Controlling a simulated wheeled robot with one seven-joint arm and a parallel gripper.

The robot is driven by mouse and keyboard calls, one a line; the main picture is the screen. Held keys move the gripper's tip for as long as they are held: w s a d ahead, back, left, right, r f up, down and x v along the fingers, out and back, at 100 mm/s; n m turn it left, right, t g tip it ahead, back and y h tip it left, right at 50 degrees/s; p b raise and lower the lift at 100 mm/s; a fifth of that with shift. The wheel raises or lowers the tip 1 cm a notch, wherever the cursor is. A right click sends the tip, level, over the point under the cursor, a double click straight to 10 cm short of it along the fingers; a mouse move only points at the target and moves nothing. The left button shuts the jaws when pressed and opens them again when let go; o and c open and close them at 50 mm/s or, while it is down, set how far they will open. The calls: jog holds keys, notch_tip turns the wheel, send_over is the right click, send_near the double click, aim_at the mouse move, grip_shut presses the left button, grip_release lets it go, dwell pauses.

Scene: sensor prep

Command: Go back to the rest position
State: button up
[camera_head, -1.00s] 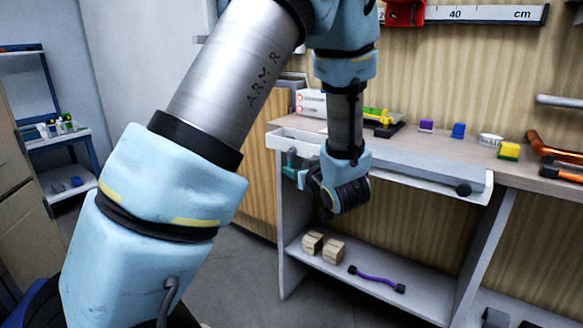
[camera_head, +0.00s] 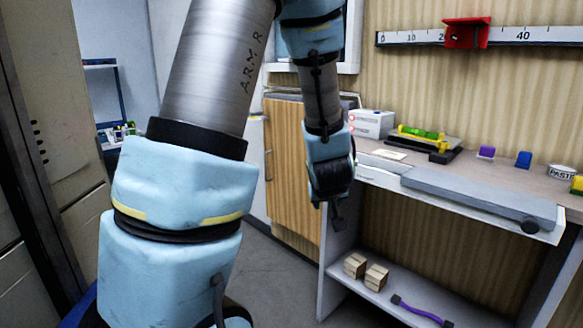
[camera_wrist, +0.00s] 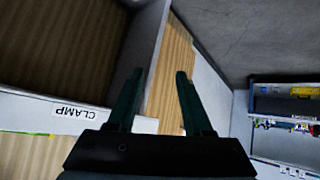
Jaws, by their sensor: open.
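My gripper (camera_wrist: 160,92) is open and empty in the wrist view, its two dark green fingers spread apart with nothing between them. In the head view my gripper (camera_head: 335,215) hangs below my arm, just left of the workbench's left end, with its fingers partly hidden by the wrist. The workbench (camera_head: 400,165) stands to the right of it. No contact between the gripper and the bench shows.
On the bench are a yellow-green tool (camera_head: 418,132), a purple block (camera_head: 487,152) and a blue block (camera_head: 523,159). Wooden blocks (camera_head: 365,270) and a purple-handled item (camera_head: 420,311) lie on the lower shelf. A wooden cabinet (camera_head: 292,165) stands behind the gripper. Grey floor (camera_head: 262,285) is open left of the bench.

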jog(key=s+a+m+g+y, duration=0.1)
jog(key=s+a+g, duration=0.7)
jog(key=s+a, duration=0.8)
notch_tip(320, 180, up, 16)
jog(key=w+a+p, duration=0.1)
jog(key=w+p, duration=0.1)
jog(key=p, duration=1.4)
jog(key=shift+m, duration=0.3)
